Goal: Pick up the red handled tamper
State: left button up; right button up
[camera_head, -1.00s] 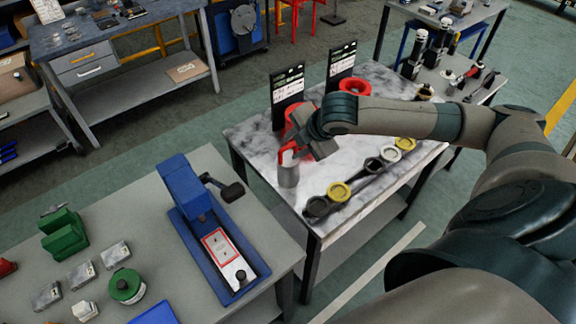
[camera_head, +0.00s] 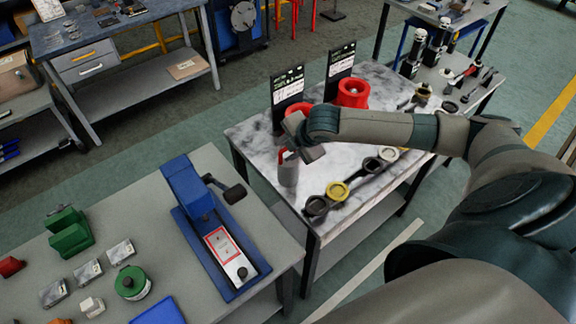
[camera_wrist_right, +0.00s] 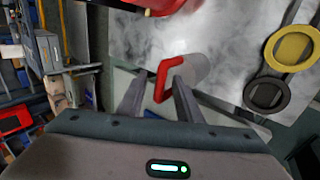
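The tamper stands on the marble-topped table, near its left edge. Its grey cylindrical body (camera_head: 288,174) is upright below my right gripper (camera_head: 296,153), with a bit of the red handle showing. In the right wrist view the red handle (camera_wrist_right: 162,76) is a loop on the grey body (camera_wrist_right: 194,69). There my right gripper (camera_wrist_right: 158,88) is open, with one finger on each side of the handle. The left finger is clearly apart from the handle; the right finger looks close to it, contact unclear. My left gripper is not in view.
Black and yellow ring-ended rods (camera_head: 337,192) lie along the table's front. Red round parts (camera_head: 353,92) and two black signs (camera_head: 288,88) stand behind my right gripper. A blue device (camera_head: 196,195) is on the grey bench at left.

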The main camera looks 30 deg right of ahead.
jog(key=shift+c, duration=0.3)
grip_shut()
dwell(1.1)
